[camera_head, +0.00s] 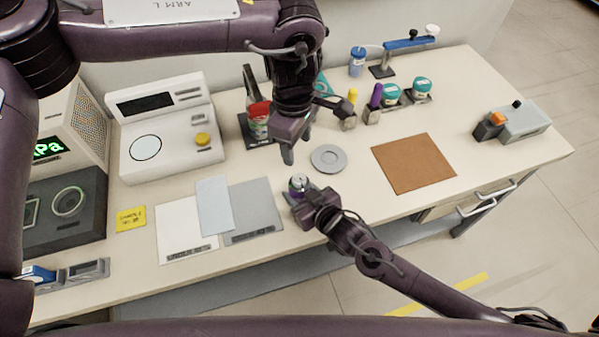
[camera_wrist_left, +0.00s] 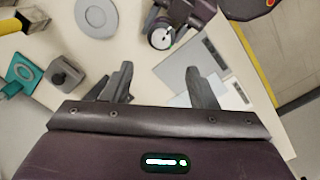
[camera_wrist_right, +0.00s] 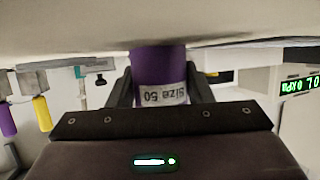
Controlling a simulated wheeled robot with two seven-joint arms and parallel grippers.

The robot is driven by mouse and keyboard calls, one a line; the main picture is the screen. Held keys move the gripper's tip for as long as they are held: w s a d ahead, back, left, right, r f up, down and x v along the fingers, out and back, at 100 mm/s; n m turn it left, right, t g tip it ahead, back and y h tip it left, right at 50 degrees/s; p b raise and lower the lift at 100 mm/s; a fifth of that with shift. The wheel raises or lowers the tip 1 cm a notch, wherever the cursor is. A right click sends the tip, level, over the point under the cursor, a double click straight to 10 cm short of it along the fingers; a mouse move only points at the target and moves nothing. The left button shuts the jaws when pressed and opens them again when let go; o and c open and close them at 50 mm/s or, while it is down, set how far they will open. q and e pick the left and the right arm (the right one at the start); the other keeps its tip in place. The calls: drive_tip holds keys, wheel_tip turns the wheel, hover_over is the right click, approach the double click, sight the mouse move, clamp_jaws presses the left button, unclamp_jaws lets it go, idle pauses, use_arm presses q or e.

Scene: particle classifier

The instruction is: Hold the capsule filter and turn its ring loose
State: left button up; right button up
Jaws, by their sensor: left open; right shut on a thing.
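The capsule filter (camera_head: 299,182) stands near the table's front edge, its round pale top facing up. In the right wrist view its purple body (camera_wrist_right: 160,66) carries a white label reading "Size 50", seen upside down. My right gripper (camera_head: 301,196) is shut around this body from the front. The left wrist view shows the filter's round top (camera_wrist_left: 162,37), with a dark mark on it, beyond my left fingers. My left gripper (camera_head: 297,146) is open and empty, pointing down behind and above the filter. The ring cannot be told apart clearly from the top.
A grey round dish (camera_head: 328,158) lies just behind and right of the filter. A brown mat (camera_head: 440,158) lies farther right. Grey and white sheets (camera_head: 262,231) lie to the left. Stands with yellow and purple handles (camera_head: 376,97), teal-topped jars (camera_head: 421,86) and a scale (camera_head: 190,152) stand farther back.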

sight(299, 176)
use_arm(q)
drive_tip(key=shift+m, duration=0.8)
drive_tip(key=f, duration=1.1)
drive_tip(key=shift+d+f, duration=0.2)
drive_tip(key=shift+d, duration=0.05)
drive_tip(key=c, duration=1)
drive_tip(key=shift+n, duration=0.4)
